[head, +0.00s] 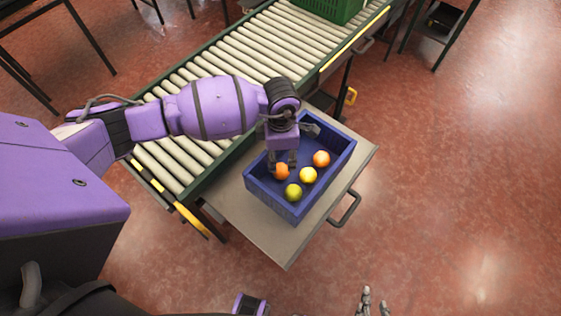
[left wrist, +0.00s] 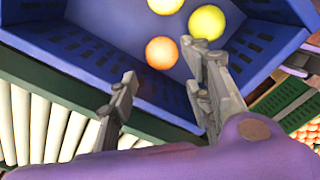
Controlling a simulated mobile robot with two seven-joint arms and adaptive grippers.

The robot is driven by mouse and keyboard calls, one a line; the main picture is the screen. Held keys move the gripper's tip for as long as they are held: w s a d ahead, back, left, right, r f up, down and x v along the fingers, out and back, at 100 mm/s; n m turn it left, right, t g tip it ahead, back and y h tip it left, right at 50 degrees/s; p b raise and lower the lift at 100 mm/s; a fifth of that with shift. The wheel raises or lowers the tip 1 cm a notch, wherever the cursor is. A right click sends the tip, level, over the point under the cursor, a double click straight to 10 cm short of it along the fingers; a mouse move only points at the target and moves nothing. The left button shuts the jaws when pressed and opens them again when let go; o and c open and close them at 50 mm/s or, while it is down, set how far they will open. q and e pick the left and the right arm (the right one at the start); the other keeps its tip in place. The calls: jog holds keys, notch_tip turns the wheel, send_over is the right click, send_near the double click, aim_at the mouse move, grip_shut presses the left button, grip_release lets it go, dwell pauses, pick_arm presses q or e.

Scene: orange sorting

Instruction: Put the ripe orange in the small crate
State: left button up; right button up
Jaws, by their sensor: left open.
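A blue crate (head: 336,176) on a small table holds several round fruits. An orange fruit (head: 282,172) lies in its near left part, and a second orange one (head: 321,159) lies to the right. A yellow-orange fruit (head: 308,175) and a yellow-green one (head: 293,192) lie beside them. My left gripper (head: 282,162) is open over the first orange fruit. In the left wrist view that orange fruit (left wrist: 162,52) shows beyond and between the spread fingertips (left wrist: 168,78), with nothing held. My right gripper (head: 374,303) is partly in view at the bottom edge, away from the crate.
A roller conveyor (head: 190,80) runs behind the table. A green crate (head: 330,8) stands at its far end, cut off by the frame. In the left wrist view many orange fruits (left wrist: 308,132) show at the right edge. The table's front strip (head: 285,245) is bare.

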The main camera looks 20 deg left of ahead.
aim_at(281, 166)
pick_arm(q)
jog(key=shift+r, duration=2.1)
